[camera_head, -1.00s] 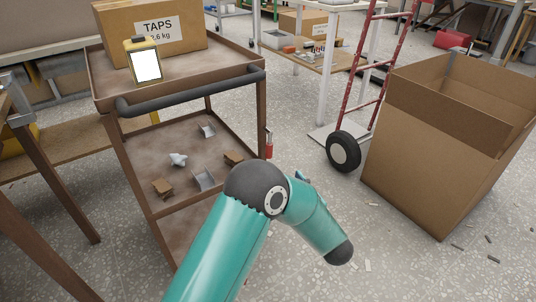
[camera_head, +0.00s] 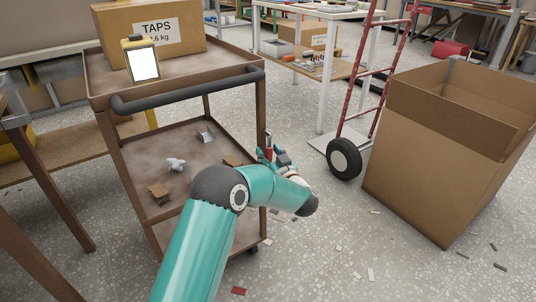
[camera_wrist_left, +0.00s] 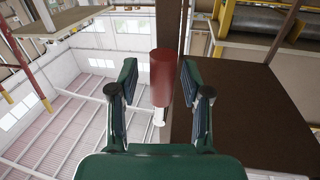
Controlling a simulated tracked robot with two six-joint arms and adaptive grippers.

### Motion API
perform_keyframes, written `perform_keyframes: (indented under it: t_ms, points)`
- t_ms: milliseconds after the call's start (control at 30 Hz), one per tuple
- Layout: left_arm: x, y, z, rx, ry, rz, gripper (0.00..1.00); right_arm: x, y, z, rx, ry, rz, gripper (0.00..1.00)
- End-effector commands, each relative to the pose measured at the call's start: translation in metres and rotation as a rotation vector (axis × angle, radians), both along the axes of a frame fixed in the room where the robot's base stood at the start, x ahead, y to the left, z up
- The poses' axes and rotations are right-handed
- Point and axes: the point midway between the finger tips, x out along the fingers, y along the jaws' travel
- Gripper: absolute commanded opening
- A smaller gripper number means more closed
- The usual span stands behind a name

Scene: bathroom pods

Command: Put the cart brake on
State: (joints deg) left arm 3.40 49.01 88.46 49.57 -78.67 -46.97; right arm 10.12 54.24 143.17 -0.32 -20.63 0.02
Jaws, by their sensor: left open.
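The cart (camera_head: 188,115) is a brown metal trolley with a dark push handle (camera_head: 190,92) on its near side. A red-gripped lever (camera_head: 268,142), apparently the cart brake, stands upright beside the cart's right post. My left gripper (camera_head: 272,157) is at this lever, partly hidden by its own wrist. In the left wrist view the red grip (camera_wrist_left: 162,76) appears between the two open fingers, with visible gaps on both sides. The dark post (camera_wrist_left: 168,35) stands just behind it. My right gripper is out of view.
A TAPS carton (camera_head: 150,32) and a yellow device with a white screen (camera_head: 142,60) sit on the cart's top shelf. A red hand truck (camera_head: 362,95) and an open carton (camera_head: 425,165) stand to the right. Floor between them and the cart has scattered scraps.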

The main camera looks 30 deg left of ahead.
Motion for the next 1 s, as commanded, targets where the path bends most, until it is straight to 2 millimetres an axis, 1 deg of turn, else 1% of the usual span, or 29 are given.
perform_keyframes:
  t_ms: [200,233,467,500,533,767,800,1000]
  points:
    - [0.0001,0.0007,-0.0002,0.0,0.0,0.0,0.48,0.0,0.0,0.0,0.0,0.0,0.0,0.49]
    - [0.0001,0.0007,-0.0002,0.0,0.0,0.0,0.47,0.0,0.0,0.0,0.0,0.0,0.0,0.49]
    - [-0.0001,0.0007,-0.0002,0.0,0.0,0.001,0.08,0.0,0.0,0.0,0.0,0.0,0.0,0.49]
    - [-0.0001,0.0007,-0.0001,0.0,0.0,0.0,0.02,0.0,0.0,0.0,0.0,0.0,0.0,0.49]
    - [-0.0001,0.0007,-0.0001,0.0,0.0,0.0,0.0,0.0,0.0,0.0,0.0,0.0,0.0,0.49]
    - [0.0,0.0005,0.0,0.001,0.001,0.0,0.0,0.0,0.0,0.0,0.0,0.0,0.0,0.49]
    - [0.0,0.0048,0.0,0.001,0.001,0.0,0.0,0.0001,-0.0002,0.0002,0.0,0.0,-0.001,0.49]
    - [-0.0008,0.0019,0.0002,0.002,0.002,0.001,0.0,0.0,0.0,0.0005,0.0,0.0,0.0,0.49]
